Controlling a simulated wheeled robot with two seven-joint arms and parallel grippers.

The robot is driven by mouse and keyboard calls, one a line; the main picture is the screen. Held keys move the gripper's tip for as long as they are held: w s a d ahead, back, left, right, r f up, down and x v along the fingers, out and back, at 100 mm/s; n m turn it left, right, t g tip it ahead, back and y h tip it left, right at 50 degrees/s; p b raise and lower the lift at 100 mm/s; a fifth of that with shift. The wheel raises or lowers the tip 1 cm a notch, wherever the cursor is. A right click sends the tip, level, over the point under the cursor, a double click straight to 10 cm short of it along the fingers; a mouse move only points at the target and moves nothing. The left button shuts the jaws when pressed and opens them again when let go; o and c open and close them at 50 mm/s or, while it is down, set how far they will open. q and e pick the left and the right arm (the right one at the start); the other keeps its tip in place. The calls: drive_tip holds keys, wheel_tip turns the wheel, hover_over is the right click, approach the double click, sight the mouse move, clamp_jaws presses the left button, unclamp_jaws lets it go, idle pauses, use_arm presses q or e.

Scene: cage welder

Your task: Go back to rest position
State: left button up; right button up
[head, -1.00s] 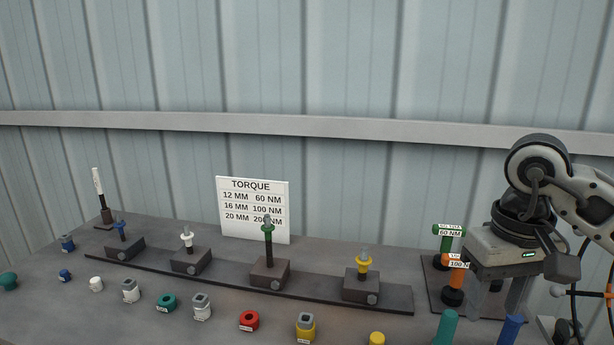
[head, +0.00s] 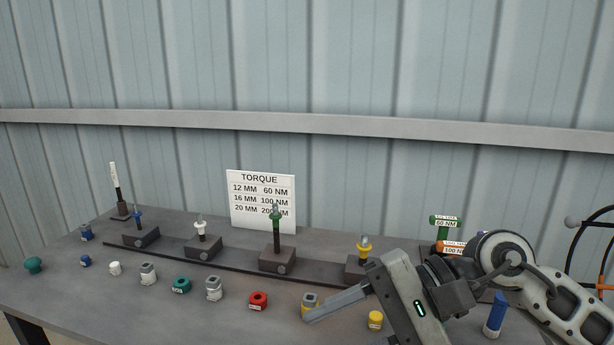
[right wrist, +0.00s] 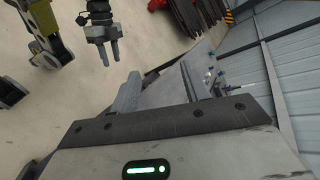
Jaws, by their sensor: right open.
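My right gripper (head: 335,300) is in the lower right of the head view, pointing left over the bench, near the yellow-and-grey socket. In the right wrist view (right wrist: 160,88) its two fingers stand apart with nothing between them. What seems to be my left gripper (right wrist: 107,50) shows at the top of the right wrist view, over the floor away from the bench. Its two fingers are apart and empty. It does not show in the head view.
The grey bench (head: 215,320) carries a rail with several bolt blocks (head: 277,260) and a row of coloured sockets such as the red one (head: 258,300). A torque sign (head: 262,200) stands behind. Orange (head: 453,247) and blue (head: 495,315) handles are close to my right arm.

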drive_tip(key=s+a+r+m+y, duration=0.1)
drive_tip(key=a+r+m+y, duration=0.2)
drive_tip(key=r+m+y, duration=0.1)
drive_tip(key=w+d+r+m+t+y, duration=0.1)
drive_tip(key=w+d+r+m+t, duration=0.15)
drive_tip(key=m+t, duration=0.7)
drive_tip(key=w+d+r+m+t+y, duration=0.25)
drive_tip(key=m+t, duration=0.35)
drive_tip(key=m, duration=0.7)
drive_tip(key=w+d+f+m+t+h, duration=0.2)
drive_tip(key=d+f+m+h, duration=0.35)
drive_tip(key=m+h, duration=0.5)
drive_tip(key=w+d+f+m+t+h, duration=0.25)
drive_tip(key=d+f+m+h, duration=0.35)
drive_tip(key=m, duration=0.8)
drive_tip(key=s+d+f+m+g+h, duration=0.1)
drive_tip(key=s+f+m+g+h, duration=0.15)
drive_tip(key=f+m, duration=0.2)
drive_tip(key=s+d+f+m+g+h, duration=0.1)
drive_tip(key=s+f+m+g+h, duration=0.15)
drive_tip(key=f, duration=0.35)
drive_tip(key=s+d+f+m+g+y, duration=0.1)
drive_tip(key=s+f+m+g, duration=0.85)
drive_tip(key=s, duration=0.85)
drive_tip(key=w+a+f+n+t+y, duration=0.2)
drive_tip(key=w+a+f+t+y, duration=0.1)
drive_tip(key=w+a+f+t, duration=0.3)
drive_tip(key=shift+w+f, duration=0.5)
drive_tip(key=shift+f, duration=0.2)
